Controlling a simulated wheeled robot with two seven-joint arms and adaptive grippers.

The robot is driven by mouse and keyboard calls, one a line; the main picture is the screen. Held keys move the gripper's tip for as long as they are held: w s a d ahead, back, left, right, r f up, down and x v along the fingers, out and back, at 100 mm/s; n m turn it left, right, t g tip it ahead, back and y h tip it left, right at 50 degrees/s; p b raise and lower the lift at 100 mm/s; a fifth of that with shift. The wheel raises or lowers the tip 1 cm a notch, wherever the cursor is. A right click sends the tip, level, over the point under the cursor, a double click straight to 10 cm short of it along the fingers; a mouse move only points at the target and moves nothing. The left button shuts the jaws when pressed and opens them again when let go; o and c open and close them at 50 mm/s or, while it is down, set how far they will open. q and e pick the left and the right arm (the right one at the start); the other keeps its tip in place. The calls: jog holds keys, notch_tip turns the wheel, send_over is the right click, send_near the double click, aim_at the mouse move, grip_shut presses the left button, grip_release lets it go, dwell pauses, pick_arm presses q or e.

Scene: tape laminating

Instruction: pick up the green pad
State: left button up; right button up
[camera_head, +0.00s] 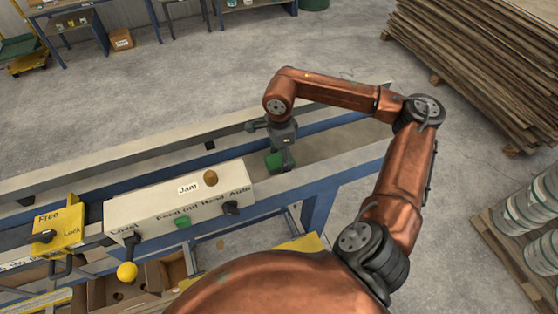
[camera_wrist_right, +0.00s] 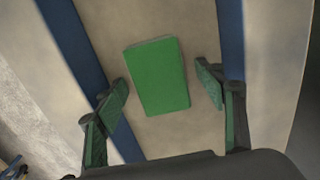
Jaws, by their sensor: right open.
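The green pad (camera_wrist_right: 158,76) is a flat green rectangle lying on the pale surface between two blue strips in the right wrist view. In the head view the green pad (camera_head: 272,162) shows as a small green patch, partly hidden by my gripper. My right gripper (camera_wrist_right: 163,88) is open and empty, with one green-lined finger on each side of the pad and a gap at both sides. In the head view my right gripper (camera_head: 281,152) points down over the pad; its height above it is hard to tell. My left gripper is not in view.
A cream control box (camera_head: 180,200) with knobs stands left of the pad. A yellow Free/Lock block (camera_head: 58,228) is further left. Blue rails (camera_head: 340,121) edge the machine. Stacked boards (camera_head: 480,65) and cans (camera_head: 525,210) stand on the floor at right.

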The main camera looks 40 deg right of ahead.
aim_at(279, 159)
jog(key=shift+c, duration=0.2)
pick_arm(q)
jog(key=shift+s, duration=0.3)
pick_arm(e)
jog(key=c, duration=1.1)
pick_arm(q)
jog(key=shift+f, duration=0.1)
pick_arm(e)
jog(key=shift+r, duration=0.1)
jog(key=shift+c, duration=0.2)
notch_tip(279, 159, up, 10)
jog(key=b, duration=0.1)
jog(key=shift+b, duration=0.35)
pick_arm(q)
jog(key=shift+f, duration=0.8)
pick_arm(e)
jog(key=o, duration=0.5)
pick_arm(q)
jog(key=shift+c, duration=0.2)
pick_arm(e)
jog(key=c, duration=0.4)
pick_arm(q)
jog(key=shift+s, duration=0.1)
pick_arm(e)
jog(key=shift+a, duration=0.1)
jog(key=shift+c, duration=0.2)
